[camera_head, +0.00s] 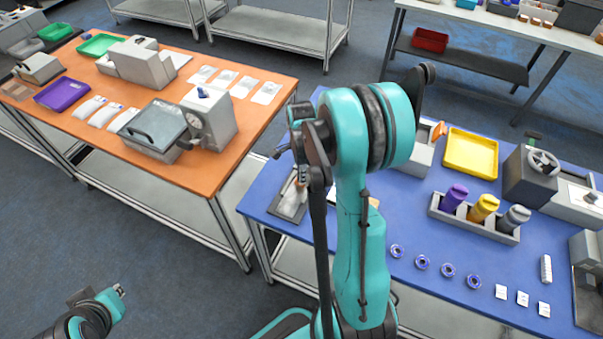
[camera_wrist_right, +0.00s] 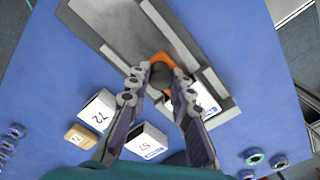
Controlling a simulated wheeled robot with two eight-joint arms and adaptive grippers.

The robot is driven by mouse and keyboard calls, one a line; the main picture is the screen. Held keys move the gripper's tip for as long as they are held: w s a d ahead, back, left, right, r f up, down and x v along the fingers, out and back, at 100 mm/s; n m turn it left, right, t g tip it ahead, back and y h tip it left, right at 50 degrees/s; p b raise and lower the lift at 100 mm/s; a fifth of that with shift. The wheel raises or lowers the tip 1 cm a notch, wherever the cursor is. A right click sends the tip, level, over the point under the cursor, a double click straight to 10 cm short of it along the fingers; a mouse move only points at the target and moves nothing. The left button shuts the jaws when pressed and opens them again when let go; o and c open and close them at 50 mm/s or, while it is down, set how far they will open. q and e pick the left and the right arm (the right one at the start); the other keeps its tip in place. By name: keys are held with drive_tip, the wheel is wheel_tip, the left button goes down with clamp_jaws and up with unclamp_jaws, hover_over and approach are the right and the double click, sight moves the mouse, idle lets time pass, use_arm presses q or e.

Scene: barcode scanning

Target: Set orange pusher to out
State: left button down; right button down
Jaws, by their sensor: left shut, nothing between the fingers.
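The orange pusher (camera_wrist_right: 161,60) shows in the right wrist view on a long grey fixture (camera_wrist_right: 205,42), at the tips of my right gripper (camera_wrist_right: 162,78). The right fingers stand apart, one on each side of a dark rounded part next to the orange. I cannot tell whether they touch it. In the head view my right gripper (camera_head: 301,178) is over a grey fixture (camera_head: 288,206) at the left end of the blue table; the arm hides much of this area. My left gripper (camera_head: 119,291) is shut and empty at the lower left, over the floor.
White blocks (camera_wrist_right: 147,142) and a tan block (camera_wrist_right: 80,137) lie beside the fixture on the blue table (camera_head: 385,215). Several rings (camera_head: 422,262), a bottle rack (camera_head: 470,222) and a yellow tray (camera_head: 471,153) are to the right. An orange-topped table (camera_head: 185,175) stands left.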

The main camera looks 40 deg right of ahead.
drive_tip(key=s+a, duration=0.1)
drive_tip(key=a, duration=0.2)
drive_tip(key=s+a, duration=0.2)
drive_tip(key=a, duration=0.1)
drive_tip(key=s+a+b, duration=0.1)
drive_tip(key=a, duration=0.2)
drive_tip(key=shift+s+a, duration=0.15)
drive_tip(key=shift+s, duration=0.25)
drive_tip(key=shift+s+a, duration=0.2)
drive_tip(key=shift+a, duration=0.05)
drive_tip(key=c, duration=1.6)
unclamp_jaws()
drive_tip(key=shift+c, duration=0.2)
drive_tip(key=o, duration=0.3)
drive_tip(key=shift+a, duration=0.15)
